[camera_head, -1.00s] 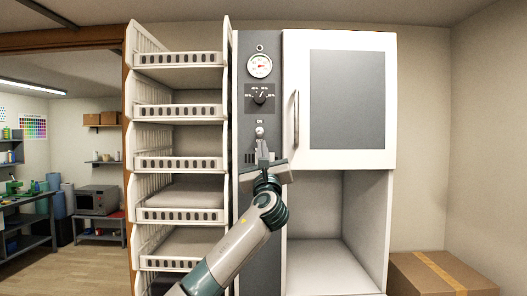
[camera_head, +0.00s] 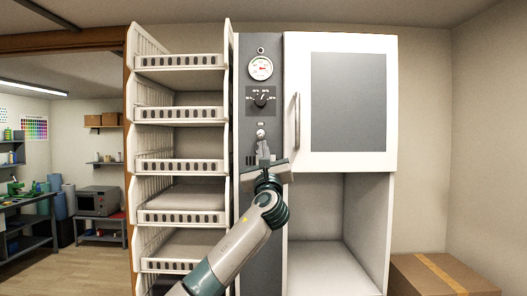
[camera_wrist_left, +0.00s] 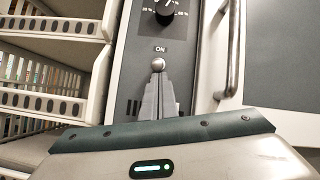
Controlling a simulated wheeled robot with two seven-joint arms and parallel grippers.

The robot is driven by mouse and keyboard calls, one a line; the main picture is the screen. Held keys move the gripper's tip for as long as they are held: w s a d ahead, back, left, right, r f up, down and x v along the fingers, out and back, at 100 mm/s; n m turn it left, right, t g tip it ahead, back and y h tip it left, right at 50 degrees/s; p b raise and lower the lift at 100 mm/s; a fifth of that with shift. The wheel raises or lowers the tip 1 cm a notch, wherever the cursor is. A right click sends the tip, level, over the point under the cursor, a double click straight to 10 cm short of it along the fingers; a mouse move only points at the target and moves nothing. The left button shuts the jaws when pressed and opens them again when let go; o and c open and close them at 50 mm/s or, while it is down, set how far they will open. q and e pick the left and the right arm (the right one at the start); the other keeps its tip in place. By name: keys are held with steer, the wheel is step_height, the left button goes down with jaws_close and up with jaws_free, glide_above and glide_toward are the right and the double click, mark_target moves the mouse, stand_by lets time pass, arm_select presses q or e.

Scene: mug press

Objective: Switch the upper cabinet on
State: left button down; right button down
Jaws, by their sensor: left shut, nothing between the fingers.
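The upper cabinet (camera_head: 345,100) has a white door with a grey panel and a vertical bar handle (camera_head: 296,122). On the dark control strip (camera_head: 258,190) to its left are a round gauge (camera_head: 261,68), a black dial (camera_head: 261,99) and a small silver toggle switch (camera_head: 261,133) under an ON label. The switch also shows in the left wrist view (camera_wrist_left: 158,64). My left gripper (camera_head: 262,145) is shut and empty, its fingertips just below the switch knob. In the wrist view its tips (camera_wrist_left: 158,76) appear at the knob's underside; contact is unclear. My right gripper is not in view.
A rack of white trays (camera_head: 180,165) stands close on the left of the strip. An open compartment (camera_head: 335,225) lies below the cabinet door. A cardboard box (camera_head: 440,275) is at the lower right.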

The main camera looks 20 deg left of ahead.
arm_select(q)
steer(key=shift+s+r, duration=0.15)
steer(key=shift+r, duration=0.05)
steer(key=shift+s+d+r, duration=0.1)
steer(key=shift+s+r, duration=0.25)
steer(key=shift+r, duration=0.1)
steer(key=shift+w, duration=0.1)
